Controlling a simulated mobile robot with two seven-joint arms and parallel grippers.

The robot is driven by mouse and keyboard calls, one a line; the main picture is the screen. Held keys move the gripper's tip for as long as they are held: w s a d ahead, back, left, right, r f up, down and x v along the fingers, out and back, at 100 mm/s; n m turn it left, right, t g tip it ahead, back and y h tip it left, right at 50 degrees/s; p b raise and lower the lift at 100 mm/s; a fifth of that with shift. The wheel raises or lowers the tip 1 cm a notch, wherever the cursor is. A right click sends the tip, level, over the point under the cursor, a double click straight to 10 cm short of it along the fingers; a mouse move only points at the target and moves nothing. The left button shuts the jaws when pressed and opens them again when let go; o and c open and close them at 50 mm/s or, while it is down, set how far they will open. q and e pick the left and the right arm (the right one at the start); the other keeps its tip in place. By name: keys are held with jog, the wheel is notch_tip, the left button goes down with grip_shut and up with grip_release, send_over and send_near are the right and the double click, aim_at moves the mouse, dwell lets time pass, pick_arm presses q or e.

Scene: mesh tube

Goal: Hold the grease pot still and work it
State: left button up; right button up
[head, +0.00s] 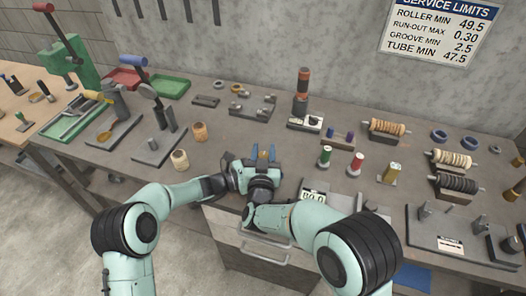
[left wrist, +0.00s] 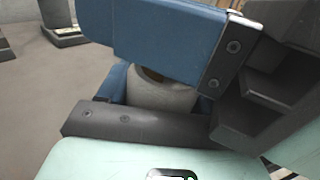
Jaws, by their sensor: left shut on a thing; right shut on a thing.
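The grease pot (left wrist: 163,97) shows in the left wrist view as a pale grey round body with a dark hollow at its top. Blue finger pads and dark bolted finger parts cover much of it. In the head view my two grippers meet at the table's front edge and hide most of the pot. My right gripper (head: 262,154) has its blue fingers close together, with a bit of tan between them. My left gripper (head: 245,172) comes in from the left against it, its fingertips largely hidden. Both are shut at the pot; the exact contact is hidden.
Two tan cylinders (head: 180,159) (head: 200,131) stand left of my grippers. Green (head: 325,156) and red (head: 356,164) spools stand to the right. A small display device (head: 313,197) lies near the right arm. Fixtures and rollers fill the back and right. Drawers (head: 250,240) are below.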

dwell(0.3)
jog(key=o, duration=1)
jog(key=shift+c, duration=0.2)
jog(key=s, duration=1.2)
jog(key=shift+a, duration=0.35)
